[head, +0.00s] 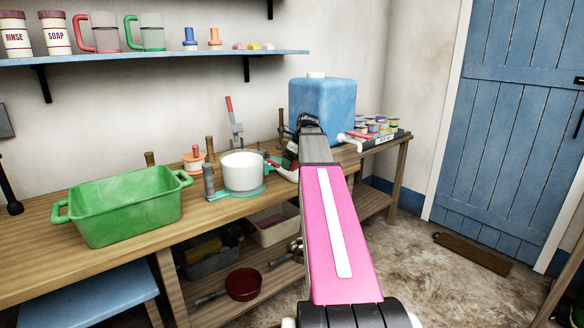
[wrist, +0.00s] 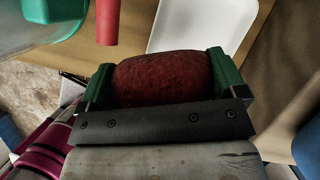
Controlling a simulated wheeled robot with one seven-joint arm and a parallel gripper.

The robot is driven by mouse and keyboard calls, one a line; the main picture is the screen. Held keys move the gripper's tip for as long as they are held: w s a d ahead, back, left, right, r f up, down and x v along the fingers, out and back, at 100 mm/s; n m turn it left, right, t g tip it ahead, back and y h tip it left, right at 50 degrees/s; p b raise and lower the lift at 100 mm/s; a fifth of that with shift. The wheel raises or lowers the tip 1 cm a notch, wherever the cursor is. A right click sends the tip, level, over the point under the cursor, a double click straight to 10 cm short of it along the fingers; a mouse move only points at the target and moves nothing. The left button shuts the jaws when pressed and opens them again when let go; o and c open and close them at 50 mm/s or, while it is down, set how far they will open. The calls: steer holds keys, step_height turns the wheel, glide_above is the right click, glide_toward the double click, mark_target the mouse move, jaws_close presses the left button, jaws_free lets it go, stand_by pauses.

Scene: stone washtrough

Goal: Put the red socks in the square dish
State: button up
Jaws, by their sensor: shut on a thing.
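The red socks (wrist: 160,78), a dark red rounded bundle, sit between the two green fingers of my gripper (wrist: 162,72) in the wrist view. The fingers press on both ends of the bundle. A white square dish (wrist: 195,27) with rounded corners lies just beyond the socks, on the wooden surface. The part of it that shows looks empty; its near edge is hidden by the socks and gripper. In the head view a white edge, likely this dish (head: 287,174), shows left of my arm. My arm hides most of the gripper and the socks there.
A white pot (head: 242,171) on a teal base stands left of my gripper, with a red-tipped handle close by. A green tub (head: 125,208) is further left on the bench. A blue water container (head: 322,108) stands behind my arm, and a tray of small tins (head: 376,128) is right.

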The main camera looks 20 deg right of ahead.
steer(key=shift+f, duration=1.25)
steer(key=shift+f, duration=0.35)
steer(key=o, duration=0.7)
steer(key=shift+c, duration=0.2)
steer(key=shift+r, duration=0.1)
steer(key=shift+r, duration=0.2)
steer(key=v, duration=1.2)
steer(key=shift+r, duration=0.1)
